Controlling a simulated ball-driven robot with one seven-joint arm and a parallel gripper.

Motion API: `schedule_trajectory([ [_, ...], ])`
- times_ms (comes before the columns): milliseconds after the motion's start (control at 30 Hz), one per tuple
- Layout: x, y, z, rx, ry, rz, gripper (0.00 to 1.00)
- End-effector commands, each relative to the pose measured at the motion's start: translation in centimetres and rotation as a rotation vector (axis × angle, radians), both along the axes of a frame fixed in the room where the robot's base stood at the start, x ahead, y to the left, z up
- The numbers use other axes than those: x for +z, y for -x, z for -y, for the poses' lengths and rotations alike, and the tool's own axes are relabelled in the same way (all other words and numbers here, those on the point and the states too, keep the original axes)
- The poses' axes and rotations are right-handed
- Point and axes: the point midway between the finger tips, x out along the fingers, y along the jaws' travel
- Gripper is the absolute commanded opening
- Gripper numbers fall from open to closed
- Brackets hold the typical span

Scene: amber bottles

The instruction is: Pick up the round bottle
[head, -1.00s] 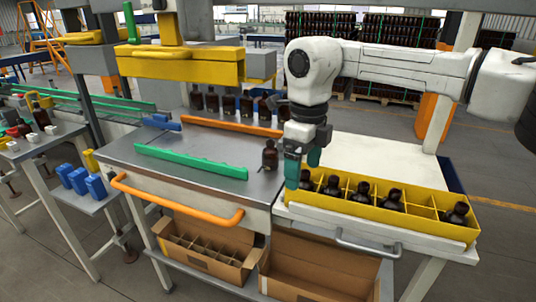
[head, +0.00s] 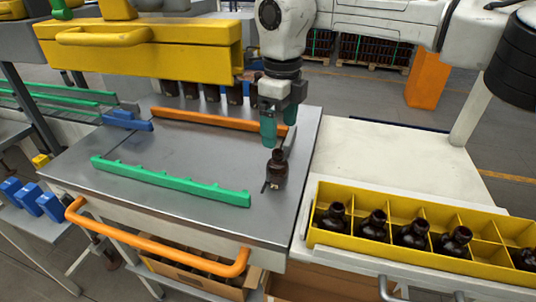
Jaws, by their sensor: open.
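A round, dark brown bottle (head: 275,172) stands upright on the grey metal tabletop (head: 215,152), near its right side. My gripper (head: 280,128) has teal fingers that point down, just above and behind the bottle in the picture. The fingers are apart with nothing seen between them. I cannot tell how far they are from the bottle's neck. Several similar bottles stand in the yellow divided crate (head: 322,238) at the right.
A green notched rail (head: 168,182) lies left of the bottle, and an orange rail (head: 215,121) runs behind it. More dark bottles (head: 235,93) stand in a row at the back. A yellow machine head (head: 140,50) overhangs the left. The white tabletop (head: 400,165) is bare behind the crate.

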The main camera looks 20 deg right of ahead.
Motion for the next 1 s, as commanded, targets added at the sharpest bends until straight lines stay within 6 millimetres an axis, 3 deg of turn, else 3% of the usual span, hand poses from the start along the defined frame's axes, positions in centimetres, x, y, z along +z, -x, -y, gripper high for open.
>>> schedule_trajectory([
  [167,-0.5,0.0,0.0,0.000,0.000,-0.001,0.88],
  [500,-5.0,0.1,0.0,0.001,-0.002,-0.003,0.88],
  [767,-6.8,0.2,-0.1,0.000,-0.002,-0.003,0.88],
  [1000,-10.2,0.4,-0.2,0.000,-0.002,-0.001,0.88],
])
